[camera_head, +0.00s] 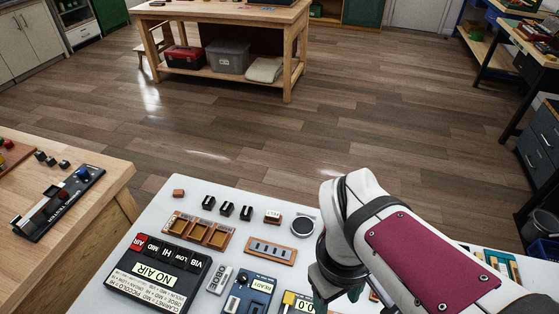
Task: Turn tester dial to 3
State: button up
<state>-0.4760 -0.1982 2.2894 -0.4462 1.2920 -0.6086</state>
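A blue instrument box (249,295) lies near the front edge of the white table, with a small "READY" display and a dark knob (243,276). A yellow-topped meter (298,300) with a display ending in "0.0" is just right of it, cut off by the frame's bottom. I cannot tell which of these is the tester, and no dial numbers are readable. My gripper (325,287) is low over the table, right of the meter. Its fingers are mostly hidden by my wrist, so its opening and any contact do not show.
A black "NO AIR" panel (155,275), an orange-brown tray (204,231), a slotted plate (270,250) and a round dark-topped piece (303,226) lie around the boxes. Small black blocks (227,209) stand behind. A wooden bench (70,255) with a knobbed device (62,200) is at left.

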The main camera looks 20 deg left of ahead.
jog(key=w+a+f+n+t+h, duration=0.1)
jog(key=w+a+n, duration=0.2)
jog(key=a+n, duration=0.5)
jog(key=n+t, duration=0.3)
jog(key=n, duration=1.2)
send_over(242, 278)
jog(key=s+a, duration=0.3)
jog(key=s, duration=0.3)
notch_tip(242, 278, down, 4)
jog(key=x, duration=1.4)
jog(key=shift+w+d+f, duration=0.1)
jog(key=shift+w+f, duration=0.25)
jog(key=shift+f, duration=0.3)
grip_shut()
